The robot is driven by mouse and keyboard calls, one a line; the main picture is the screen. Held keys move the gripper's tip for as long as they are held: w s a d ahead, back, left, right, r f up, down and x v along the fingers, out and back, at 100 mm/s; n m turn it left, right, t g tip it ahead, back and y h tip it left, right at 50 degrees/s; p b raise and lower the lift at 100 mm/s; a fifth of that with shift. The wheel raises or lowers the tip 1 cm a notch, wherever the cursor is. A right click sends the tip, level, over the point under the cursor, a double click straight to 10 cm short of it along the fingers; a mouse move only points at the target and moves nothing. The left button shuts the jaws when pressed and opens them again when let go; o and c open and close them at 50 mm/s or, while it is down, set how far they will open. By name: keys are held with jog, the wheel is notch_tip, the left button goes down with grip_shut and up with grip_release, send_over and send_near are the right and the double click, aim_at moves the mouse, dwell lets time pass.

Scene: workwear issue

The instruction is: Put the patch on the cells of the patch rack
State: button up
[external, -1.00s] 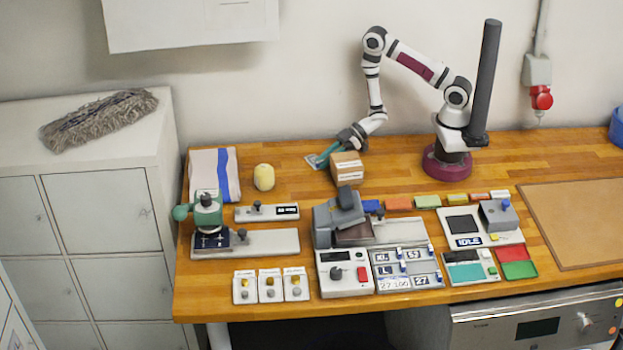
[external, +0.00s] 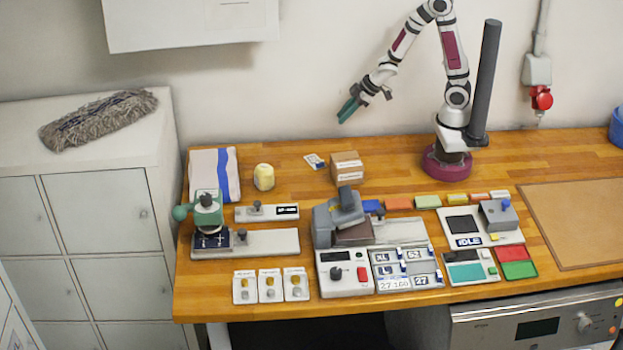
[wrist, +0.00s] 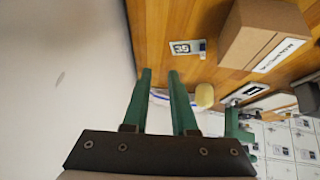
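A small white and dark blue patch (external: 315,161) lies flat on the wooden table, left of a cardboard box. It also shows in the wrist view (wrist: 187,48), with a dark printed mark that I cannot read for sure. The patch rack (external: 407,271) appears to be the grey panel at the front middle; its cells show labels such as XL and L. My gripper (external: 347,110) is raised well above the table, up and to the right of the patch. In the wrist view its two green fingers (wrist: 160,75) stand apart with nothing between them.
The cardboard box (external: 347,168) stands just right of the patch. A yellow roll (external: 264,177) and folded cloth (external: 214,175) lie to the left. A grey press (external: 338,220) stands behind the rack's left side. A dark post (external: 487,85) rises beside my base.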

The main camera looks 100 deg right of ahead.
jog(key=s+a+r+m+g, duration=0.3)
jog(key=s+a+r+g, duration=0.1)
jog(key=s, duration=0.5)
jog(key=shift+s+a+r+m, duration=0.4)
jog(key=shift+a+r, duration=0.15)
jog(key=shift+r, duration=0.15)
jog(key=o, duration=0.4)
jog(key=s+a+r+m+g+y, duration=0.2)
jog(key=s+a+r+g+y, duration=0.1)
jog(key=s+a, duration=0.6)
jog(key=shift+s+a+r, duration=0.25)
jog(key=shift+s+r, duration=0.25)
jog(key=shift+s, duration=0.55)
jog(key=shift+o, duration=1.7)
jog(key=m+h, duration=0.2)
jog(key=m, duration=0.6)
send_over(319, 160)
jog(key=a, duration=0.4)
notch_tip(319, 160, down, 5)
jog(key=f, duration=1.6)
jog(key=shift+w+f, duration=0.2)
jog(key=shift+f, duration=0.05)
